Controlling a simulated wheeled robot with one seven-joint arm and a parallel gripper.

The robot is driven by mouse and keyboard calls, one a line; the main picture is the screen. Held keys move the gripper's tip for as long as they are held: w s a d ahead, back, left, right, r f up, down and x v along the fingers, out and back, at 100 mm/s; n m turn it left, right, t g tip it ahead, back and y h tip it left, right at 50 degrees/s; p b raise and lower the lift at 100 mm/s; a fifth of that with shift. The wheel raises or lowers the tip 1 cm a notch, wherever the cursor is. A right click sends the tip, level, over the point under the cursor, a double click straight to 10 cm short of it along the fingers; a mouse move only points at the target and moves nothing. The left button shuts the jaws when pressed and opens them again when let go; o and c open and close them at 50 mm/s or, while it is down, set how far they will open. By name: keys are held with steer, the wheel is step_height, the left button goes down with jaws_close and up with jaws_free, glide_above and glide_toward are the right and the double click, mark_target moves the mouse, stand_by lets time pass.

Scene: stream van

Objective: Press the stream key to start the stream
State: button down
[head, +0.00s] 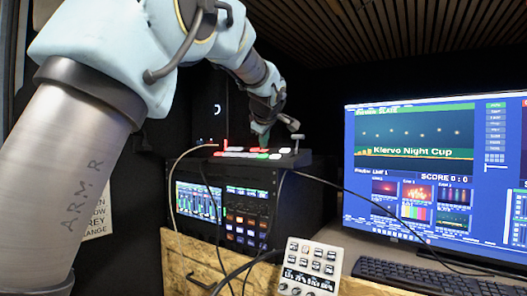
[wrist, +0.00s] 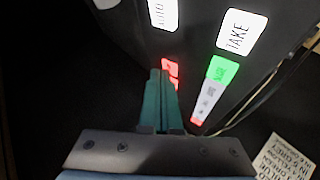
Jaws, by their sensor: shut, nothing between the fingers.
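My gripper (head: 262,138) is shut and empty, pointing down at the dark switcher panel (head: 290,160) on top of the equipment rack. In the wrist view its green fingers (wrist: 160,75) lie together over a row of lit keys. A red key (wrist: 171,68) is right at the fingertips and partly hidden by them. A green key (wrist: 221,70) is to their right, with paler keys (wrist: 208,98) below it. I cannot tell whether the fingertips touch a key. White keys marked AUTO (wrist: 163,13) and TAKE (wrist: 241,31) are beyond. I cannot read which key is the stream key.
A lever (head: 296,138) stands at the panel's right end. A white keypad (head: 309,266) with several buttons is at the front. Cables (head: 345,187) hang over the rack. A large monitor (head: 440,165) and keyboard (head: 430,278) are at the right.

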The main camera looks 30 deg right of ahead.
steer(key=shift+s+a+r, duration=0.1)
steer(key=shift+a+r, duration=0.05)
steer(key=shift+r, duration=0.6)
steer(key=shift+r, duration=0.15)
steer(key=shift+s+a+r+p, duration=0.1)
steer(key=shift+a+r+p, duration=0.1)
steer(key=shift+r+p, duration=0.4)
steer(key=shift+s+a+r+p, duration=0.1)
steer(key=shift+a+r+p, duration=0.1)
steer(key=shift+r, duration=0.75)
steer(key=shift+s+a+r+p, duration=0.15)
steer(key=shift+r+p, duration=0.25)
steer(key=shift+r, duration=0.35)
